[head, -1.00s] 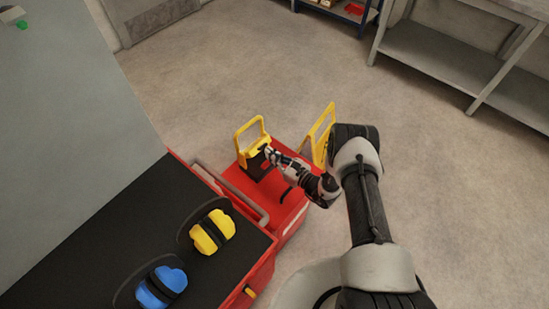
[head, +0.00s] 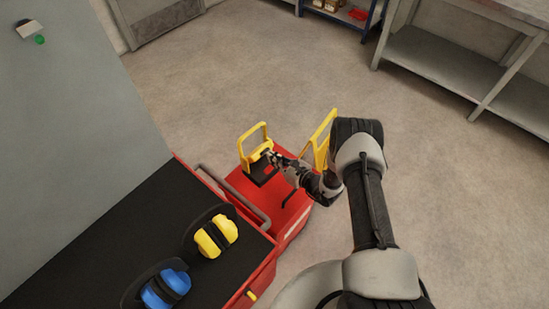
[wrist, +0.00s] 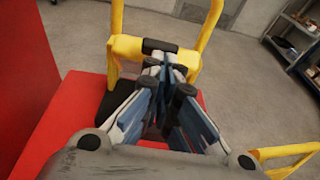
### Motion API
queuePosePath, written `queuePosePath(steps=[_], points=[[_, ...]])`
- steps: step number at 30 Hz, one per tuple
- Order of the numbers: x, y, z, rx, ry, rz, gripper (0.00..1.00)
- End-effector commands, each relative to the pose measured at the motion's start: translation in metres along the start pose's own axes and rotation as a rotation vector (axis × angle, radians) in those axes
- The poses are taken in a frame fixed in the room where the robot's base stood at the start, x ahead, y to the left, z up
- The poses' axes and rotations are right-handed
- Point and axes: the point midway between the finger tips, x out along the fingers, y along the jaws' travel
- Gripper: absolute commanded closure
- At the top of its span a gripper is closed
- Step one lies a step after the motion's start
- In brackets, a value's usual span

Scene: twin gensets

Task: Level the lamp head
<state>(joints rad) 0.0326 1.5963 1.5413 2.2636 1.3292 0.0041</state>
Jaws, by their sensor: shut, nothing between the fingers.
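The lamp (head: 243,148) is a yellow upright frame with a yellow crossbar and a dark block below it. It stands on the red cart top (head: 240,183). In the wrist view the lamp's yellow crossbar (wrist: 125,45) carries a short black grip or knob (wrist: 160,46). My gripper (head: 268,155) is at the lamp's right side in the head view. In the wrist view my gripper (wrist: 162,62) has its fingertips together with nothing between them, right at the crossbar below the black part. I cannot tell whether they touch. The fingers hide part of the crossbar and dark block.
Yellow (head: 216,235) and blue (head: 166,290) ear muffs lie on the black top at left. A grey pipe rail (head: 235,198) runs beside the red cart. The floor behind is clear up to shelving.

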Motion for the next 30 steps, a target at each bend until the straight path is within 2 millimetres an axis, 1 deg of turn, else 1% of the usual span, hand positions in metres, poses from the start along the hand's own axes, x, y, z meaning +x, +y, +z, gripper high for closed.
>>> queuePosePath(steps=[1, 9, 18, 30], points=[[0.0, -0.001, 0.008, -0.003, 0.019, 0.001, 1.0], [0.005, 0.0, 0.027, -0.005, 0.199, 0.002, 1.0], [0.014, 0.0, 0.039, -0.006, 0.41, 0.001, 1.0], [0.019, 0.0, 0.045, -0.002, 0.408, 0.0, 1.0]])
